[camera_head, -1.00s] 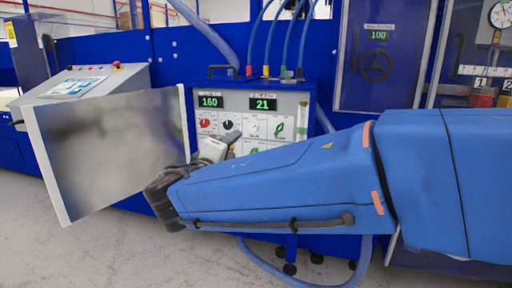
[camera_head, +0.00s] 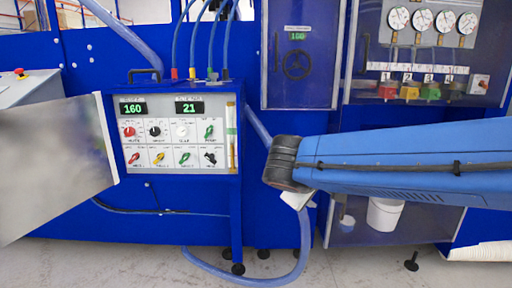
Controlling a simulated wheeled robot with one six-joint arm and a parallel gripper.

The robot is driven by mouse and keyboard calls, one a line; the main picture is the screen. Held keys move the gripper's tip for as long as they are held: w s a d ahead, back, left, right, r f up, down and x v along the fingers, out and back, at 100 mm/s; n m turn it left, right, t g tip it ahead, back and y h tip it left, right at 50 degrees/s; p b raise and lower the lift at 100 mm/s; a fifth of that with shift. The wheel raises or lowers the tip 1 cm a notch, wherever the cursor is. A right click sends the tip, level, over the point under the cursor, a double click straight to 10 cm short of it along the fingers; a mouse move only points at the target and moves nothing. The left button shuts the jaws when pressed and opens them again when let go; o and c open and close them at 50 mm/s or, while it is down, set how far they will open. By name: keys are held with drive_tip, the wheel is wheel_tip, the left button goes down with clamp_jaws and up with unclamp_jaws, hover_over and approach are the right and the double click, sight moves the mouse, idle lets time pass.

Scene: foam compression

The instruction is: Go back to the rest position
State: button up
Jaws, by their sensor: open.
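My blue arm comes in from the right, its dark wrist in front of the blue machine (camera_head: 205,260). My gripper (camera_head: 297,199) shows only as a small pale part below the wrist; its fingers are mostly hidden. It is open, with nothing seen held in it. It is apart from the control box (camera_head: 180,175), to the right of it. The box has displays reading 160 and 21, and several knobs and switches. Its door (camera_head: 55,165) stands open to the left.
Blue hoses (camera_head: 305,235) hang from the machine and loop near the floor. Gauges (camera_head: 421,20) and coloured valves (camera_head: 409,92) are at the upper right. A white bucket (camera_head: 385,215) stands behind my arm.

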drive_tip(key=s+d+f+m+g+y, duration=0.25)
drive_tip(key=s+d+f, duration=0.35)
drive_tip(key=s+d, duration=0.45)
drive_tip(key=s+d+f+m+y, duration=0.1)
drive_tip(key=s+f+m, duration=0.1)
drive_tip(key=s, duration=0.4)
drive_tip(key=s+d+f+m+g+y, duration=0.1)
drive_tip(key=s+f+m+y, duration=0.1)
drive_tip(key=s+f+m, duration=0.1)
drive_tip(key=s+f, duration=0.1)
drive_tip(key=s, duration=0.1)
drive_tip(key=shift+s+f, duration=0.35)
